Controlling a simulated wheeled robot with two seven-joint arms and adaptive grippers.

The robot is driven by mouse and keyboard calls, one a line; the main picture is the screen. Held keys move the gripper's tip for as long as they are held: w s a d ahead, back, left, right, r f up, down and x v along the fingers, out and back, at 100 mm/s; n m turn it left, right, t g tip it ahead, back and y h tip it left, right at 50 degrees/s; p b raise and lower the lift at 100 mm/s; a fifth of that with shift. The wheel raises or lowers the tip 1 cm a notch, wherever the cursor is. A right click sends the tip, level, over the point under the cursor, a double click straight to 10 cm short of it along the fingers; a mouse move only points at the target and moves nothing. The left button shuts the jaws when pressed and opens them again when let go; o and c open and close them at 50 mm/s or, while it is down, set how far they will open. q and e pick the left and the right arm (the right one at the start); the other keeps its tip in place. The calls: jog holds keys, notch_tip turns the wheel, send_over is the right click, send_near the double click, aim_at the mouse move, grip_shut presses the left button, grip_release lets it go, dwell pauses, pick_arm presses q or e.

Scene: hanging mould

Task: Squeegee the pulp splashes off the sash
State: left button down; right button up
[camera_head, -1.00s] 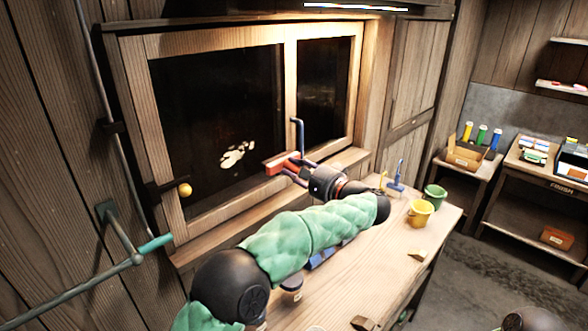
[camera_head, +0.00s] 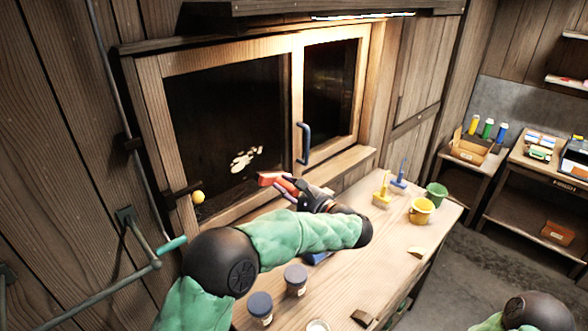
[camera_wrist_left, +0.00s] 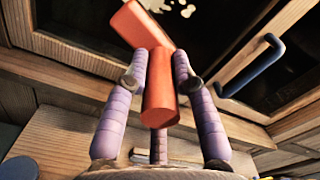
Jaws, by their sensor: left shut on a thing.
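Pale pulp splashes (camera_head: 245,158) are on the dark glass of the window's left sash (camera_head: 230,64). They also show at the top of the left wrist view (camera_wrist_left: 186,8). My left gripper (camera_head: 287,187) is shut on a red squeegee (camera_head: 271,178). In the left wrist view, the purple fingers of the gripper (camera_wrist_left: 160,78) are on either side of the squeegee's orange-red handle (camera_wrist_left: 160,100). The squeegee head is below and right of the splashes; I cannot tell whether it touches the glass. My right gripper is not in view.
A blue handle (camera_head: 304,143) stands out from the window. A yellow ball knob (camera_head: 197,197) is at its lower left. The bench (camera_head: 385,245) holds a yellow brush (camera_head: 382,190), a blue brush (camera_head: 399,174), a yellow bucket (camera_head: 421,211), a green bucket (camera_head: 437,194) and dark-lidded jars (camera_head: 296,279).

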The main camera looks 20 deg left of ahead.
pick_arm(q)
jog(key=s+a+m+p, duration=0.4)
jog(key=s+m+p, duration=0.1)
jog(key=s+p, duration=0.15)
jog(key=w+x, duration=0.1)
jog(key=x, duration=0.5)
jog(key=shift+d+f+p, duration=0.3)
jog(key=shift+f+p, duration=0.1)
jog(key=shift+b+x, duration=0.3)
jog(key=shift+x, duration=0.65)
dwell(0.8)
jog(key=w+d+b, duration=0.2)
jog(key=w+d, duration=0.3)
jog(key=w, duration=0.4)
jog(key=shift+w+d, duration=0.3)
jog(key=shift+w, duration=0.1)
dwell(0.9)
